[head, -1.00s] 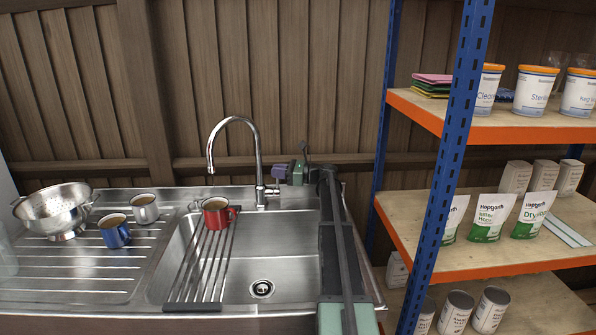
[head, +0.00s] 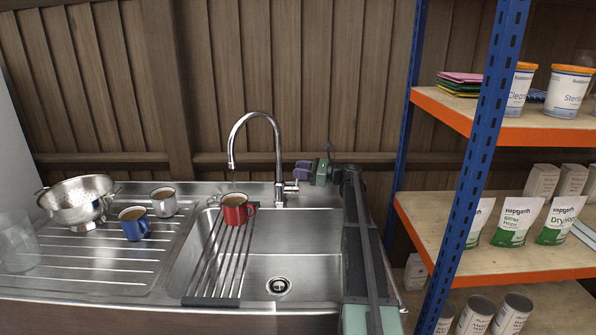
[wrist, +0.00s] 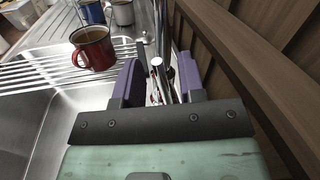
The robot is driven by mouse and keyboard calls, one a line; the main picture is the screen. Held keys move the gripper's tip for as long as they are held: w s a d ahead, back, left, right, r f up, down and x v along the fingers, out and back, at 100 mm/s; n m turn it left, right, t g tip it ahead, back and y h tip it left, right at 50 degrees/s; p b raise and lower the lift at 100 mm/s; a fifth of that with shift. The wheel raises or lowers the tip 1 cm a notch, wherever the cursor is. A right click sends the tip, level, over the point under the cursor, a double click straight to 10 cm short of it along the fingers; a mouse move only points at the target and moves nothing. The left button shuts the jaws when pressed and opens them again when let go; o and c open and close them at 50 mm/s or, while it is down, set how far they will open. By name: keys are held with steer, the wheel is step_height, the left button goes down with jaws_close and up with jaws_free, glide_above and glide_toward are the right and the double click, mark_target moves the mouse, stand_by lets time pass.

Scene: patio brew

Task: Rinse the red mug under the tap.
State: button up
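The red mug (head: 236,210) stands upright on the rack bars over the left part of the sink, below the tap's spout. It holds something brown. It also shows in the wrist view (wrist: 92,50). The chrome tap (head: 279,160) stands behind the sink, its lever (head: 292,187) at the right of its base. A faint thin line hangs below the spout; it may be water. My gripper (head: 303,170) is beside and slightly above the lever. In the wrist view its purple fingers (wrist: 158,78) are apart, with tap parts showing in the gap. Contact with the lever cannot be told.
A blue mug (head: 134,223) and a grey mug (head: 164,202) stand on the drainboard (head: 90,265) near a colander (head: 77,203) and a clear glass vessel (head: 16,245). A shelf rack (head: 480,150) stands close on the right. The sink basin (head: 310,270) is clear.

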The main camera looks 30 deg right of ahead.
steer(key=v, duration=0.9)
steer(key=shift+s+d, duration=0.25)
steer(key=shift+d, duration=0.05)
steer(key=shift+d, duration=0.1)
stand_by(0.6)
